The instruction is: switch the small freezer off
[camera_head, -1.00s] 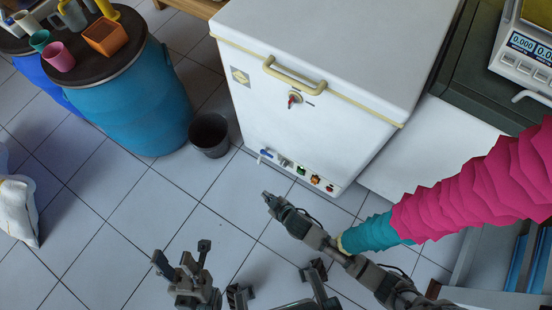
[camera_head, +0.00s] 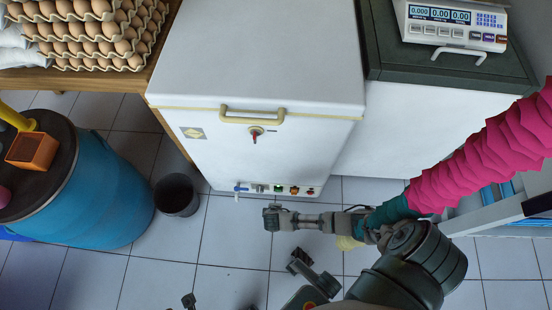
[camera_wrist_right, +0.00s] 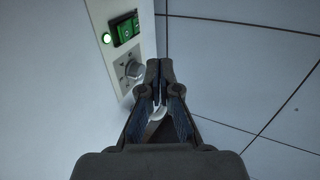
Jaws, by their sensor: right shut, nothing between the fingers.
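The small freezer (camera_head: 270,150) is a white chest with a cream handle. Its control strip (camera_head: 270,189) runs along the bottom front edge. Which side of the rocker is pressed is unclear. My right gripper (camera_wrist_right: 159,66) is shut and empty, its tips just right of the dial; contact is unclear. In the head view it (camera_head: 270,217) is just in front of the strip. Only a tip of my left gripper (camera_head: 188,301) shows.
A blue drum (camera_head: 105,200) and a dark bucket (camera_head: 176,195) stand left of the freezer. A keyed lock (camera_head: 256,133) sits below the handle. A scale (camera_head: 455,22) rests on a dark-topped cabinet (camera_head: 450,65) at right.

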